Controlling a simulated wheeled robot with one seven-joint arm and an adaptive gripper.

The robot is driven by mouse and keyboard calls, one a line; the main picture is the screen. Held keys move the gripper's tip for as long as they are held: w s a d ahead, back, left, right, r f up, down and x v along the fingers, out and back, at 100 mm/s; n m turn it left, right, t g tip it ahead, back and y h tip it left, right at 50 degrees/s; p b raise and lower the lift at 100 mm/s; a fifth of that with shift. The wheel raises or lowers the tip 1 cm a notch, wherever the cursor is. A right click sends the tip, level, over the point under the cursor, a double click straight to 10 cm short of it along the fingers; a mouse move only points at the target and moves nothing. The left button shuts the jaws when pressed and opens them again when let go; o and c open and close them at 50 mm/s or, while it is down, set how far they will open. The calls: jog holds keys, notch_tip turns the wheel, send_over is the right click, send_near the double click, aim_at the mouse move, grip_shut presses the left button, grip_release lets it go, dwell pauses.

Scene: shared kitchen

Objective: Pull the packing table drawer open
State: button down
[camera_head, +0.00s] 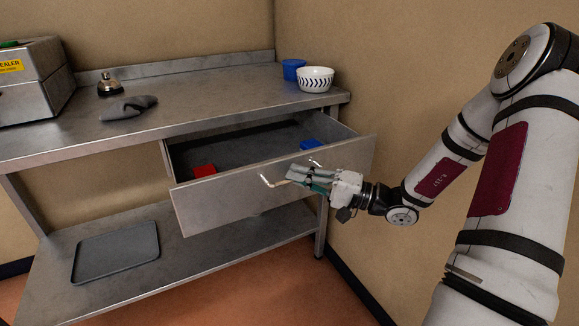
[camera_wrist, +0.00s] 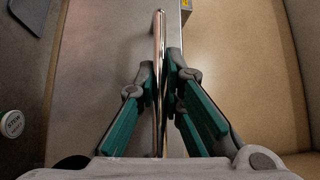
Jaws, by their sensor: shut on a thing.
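The packing table drawer (camera_head: 240,200) is pulled well out from under the steel packing table (camera_head: 190,88). Its inside shows, with a red item (camera_head: 204,170) at the left and a blue item (camera_head: 310,143) at the back right. A thin metal bar handle (camera_head: 266,181) is on the drawer front, and it also shows in the wrist view (camera_wrist: 159,50). My gripper (camera_head: 296,175) is at the drawer front, its fingers shut around the handle. In the wrist view my gripper's green-padded fingers (camera_wrist: 163,90) lie on both sides of the bar.
On the tabletop are a metal sealer box (camera_head: 35,85), a bell (camera_head: 109,85), a grey cloth (camera_head: 128,107), a blue cup (camera_head: 292,69) and a patterned bowl (camera_head: 316,79). A grey tray (camera_head: 115,252) lies on the lower shelf. A wall stands close on the right.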

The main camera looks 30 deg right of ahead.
jog(key=shift+s, duration=1.9)
jog(key=shift+f, duration=0.1)
jog(key=c, duration=1.7)
grip_release()
jog(key=v, duration=1.2)
